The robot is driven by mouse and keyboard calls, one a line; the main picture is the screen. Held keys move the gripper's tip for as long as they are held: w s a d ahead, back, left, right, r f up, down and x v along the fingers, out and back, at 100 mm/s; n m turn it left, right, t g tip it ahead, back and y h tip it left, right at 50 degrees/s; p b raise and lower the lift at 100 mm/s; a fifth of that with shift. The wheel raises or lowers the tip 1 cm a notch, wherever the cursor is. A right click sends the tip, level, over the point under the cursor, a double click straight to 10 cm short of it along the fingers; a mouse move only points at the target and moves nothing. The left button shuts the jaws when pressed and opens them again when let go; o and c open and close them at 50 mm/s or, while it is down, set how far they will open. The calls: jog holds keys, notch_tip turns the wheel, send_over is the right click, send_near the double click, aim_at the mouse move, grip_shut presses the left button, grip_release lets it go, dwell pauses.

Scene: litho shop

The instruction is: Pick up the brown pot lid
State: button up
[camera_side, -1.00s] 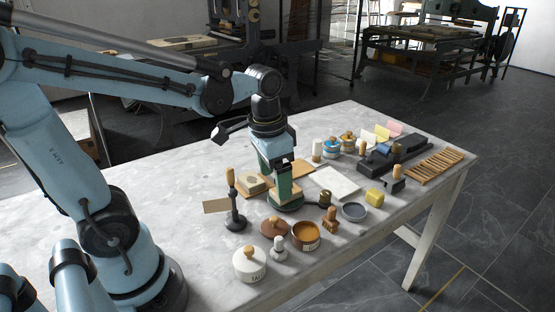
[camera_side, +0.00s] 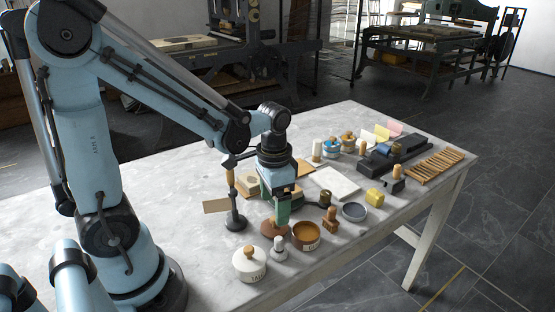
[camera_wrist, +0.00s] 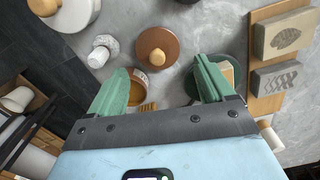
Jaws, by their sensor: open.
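The brown pot lid (camera_side: 267,229) lies on the grey table beside an open brown pot (camera_side: 306,235). The lid is round with a pale wooden knob. My gripper (camera_side: 282,217) is over the lid's right side and hides part of it. In the wrist view the whole lid (camera_wrist: 158,39) shows between and just beyond the fingertips of my gripper (camera_wrist: 160,68). The fingers are spread, with nothing held. The pot (camera_wrist: 137,88) is partly hidden by the left finger. Whether a finger touches the lid cannot be told.
A white lidded pot (camera_side: 249,267) and a small white-grey knobbed piece (camera_side: 279,251) stand in front of the lid. A dark upright tool with a wooden handle (camera_side: 235,217) stands to its left. A grey bowl (camera_side: 354,211) is farther right.

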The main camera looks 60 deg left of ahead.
aim_at(274, 224)
jog(key=shift+s+d+f, duration=0.1)
jog(key=shift+d+f, duration=0.05)
jog(key=shift+f, duration=2.45)
jog(key=shift+c, duration=0.2)
jog(key=c, duration=0.8)
jog(key=shift+o, duration=0.2)
